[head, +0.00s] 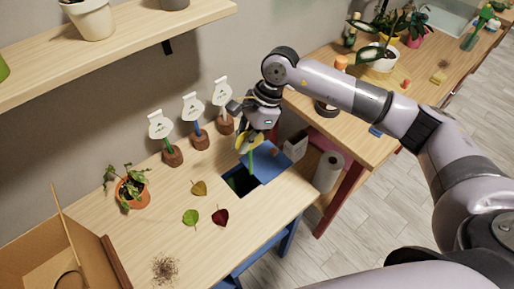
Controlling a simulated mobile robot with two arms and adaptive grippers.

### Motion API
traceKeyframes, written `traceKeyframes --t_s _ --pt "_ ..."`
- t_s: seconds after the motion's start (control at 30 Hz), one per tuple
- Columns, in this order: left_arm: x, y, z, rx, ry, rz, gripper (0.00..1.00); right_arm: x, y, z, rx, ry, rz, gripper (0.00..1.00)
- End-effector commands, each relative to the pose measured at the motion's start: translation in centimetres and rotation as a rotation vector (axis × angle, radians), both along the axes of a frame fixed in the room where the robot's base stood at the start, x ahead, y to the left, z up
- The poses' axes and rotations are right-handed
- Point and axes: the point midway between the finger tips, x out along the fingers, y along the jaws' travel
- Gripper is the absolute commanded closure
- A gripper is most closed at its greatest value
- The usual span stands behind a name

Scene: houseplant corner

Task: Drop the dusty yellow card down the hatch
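The hatch is a dark square opening (241,181) in the light wood table, with a blue panel (272,158) behind it. My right gripper (252,143) is above the opening, pointing down. A small yellow piece (245,143) with a green strip (250,162) below it shows at its fingertips, and the gripper looks shut on it. The yellow piece appears to be the yellow card, mostly hidden by the fingers; I cannot make out dust on it. The green strip hangs down over the hatch's back edge. My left gripper is not in view.
A yellow leaf (199,188), a green leaf (190,217) and a red leaf (220,217) lie left of the hatch. Three white tags on stands line the wall. A potted plant (132,190), cardboard box (95,255) and brown debris (165,269) are farther left.

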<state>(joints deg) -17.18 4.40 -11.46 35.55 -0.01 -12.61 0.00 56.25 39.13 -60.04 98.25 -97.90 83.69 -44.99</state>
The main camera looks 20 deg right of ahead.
Motion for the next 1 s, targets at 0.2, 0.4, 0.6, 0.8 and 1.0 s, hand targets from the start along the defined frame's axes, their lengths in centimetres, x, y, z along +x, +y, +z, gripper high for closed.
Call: traceKeyframes --t_s 0.2,0.4,0.6,0.8,1.0 --pt "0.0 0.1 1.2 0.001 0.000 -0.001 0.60 2.3 1.2 0.7 0.003 0.001 -0.300 1.00" --pt "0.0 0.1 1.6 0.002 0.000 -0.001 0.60 3.4 1.5 0.8 0.001 0.001 -0.452 1.00" --pt "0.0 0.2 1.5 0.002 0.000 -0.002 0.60 3.7 1.6 0.5 0.001 0.002 -0.492 1.00" --pt "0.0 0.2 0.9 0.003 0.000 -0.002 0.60 3.7 1.6 -0.5 0.000 0.002 -0.490 1.00" --pt "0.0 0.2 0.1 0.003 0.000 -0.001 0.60 3.6 1.6 -2.2 0.001 0.003 -0.489 1.00"
